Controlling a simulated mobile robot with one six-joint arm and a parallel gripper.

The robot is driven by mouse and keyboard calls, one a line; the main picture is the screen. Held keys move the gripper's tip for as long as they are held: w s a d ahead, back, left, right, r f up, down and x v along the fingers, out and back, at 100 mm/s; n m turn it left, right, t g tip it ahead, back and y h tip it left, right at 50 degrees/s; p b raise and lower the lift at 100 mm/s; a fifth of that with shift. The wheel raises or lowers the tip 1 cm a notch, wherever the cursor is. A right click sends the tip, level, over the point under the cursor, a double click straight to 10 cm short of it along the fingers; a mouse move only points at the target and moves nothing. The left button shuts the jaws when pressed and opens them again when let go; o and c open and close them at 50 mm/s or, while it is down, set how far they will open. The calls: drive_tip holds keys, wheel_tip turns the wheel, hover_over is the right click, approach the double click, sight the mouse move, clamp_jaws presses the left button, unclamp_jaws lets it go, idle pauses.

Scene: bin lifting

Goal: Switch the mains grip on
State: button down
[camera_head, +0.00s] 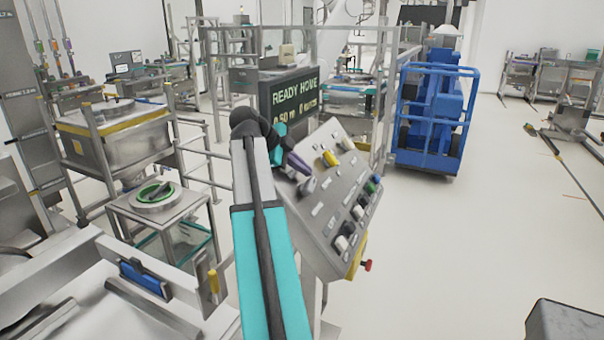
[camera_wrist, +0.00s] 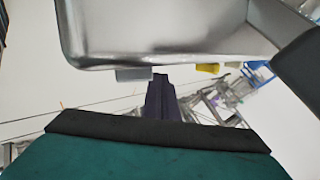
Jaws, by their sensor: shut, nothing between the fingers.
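The sloping grey control panel (camera_head: 325,205) stands right of my arm in the head view and carries several grips and knobs. A grey grip (camera_head: 307,186), a yellow grip (camera_head: 331,158) and a whitish grip (camera_head: 346,143) line its upper left side. No label is readable, so I cannot tell which one is the mains grip. My gripper (camera_head: 298,163) has purple fingers, shut and empty, close to the grey and yellow grips. In the wrist view my gripper (camera_wrist: 160,97) is just beside the grey grip (camera_wrist: 133,73); contact is unclear. The yellow grip (camera_wrist: 208,68) is further right.
More knobs (camera_head: 358,212) line the panel's right side, and a red knob (camera_head: 367,265) sticks out below. A blue lift cage (camera_head: 432,120) stands at the back right. The floor on the right is mostly clear.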

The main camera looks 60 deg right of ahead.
drive_tip(key=shift+w+r, duration=0.1)
drive_tip(key=shift+r, duration=0.05)
drive_tip(key=shift+r, duration=0.65)
drive_tip(key=shift+a, duration=0.1)
drive_tip(key=b+v, duration=0.2)
drive_tip(key=v, duration=1.1)
drive_tip(key=shift+w+a+r, duration=0.15)
drive_tip(key=shift+r, duration=0.2)
idle(0.4)
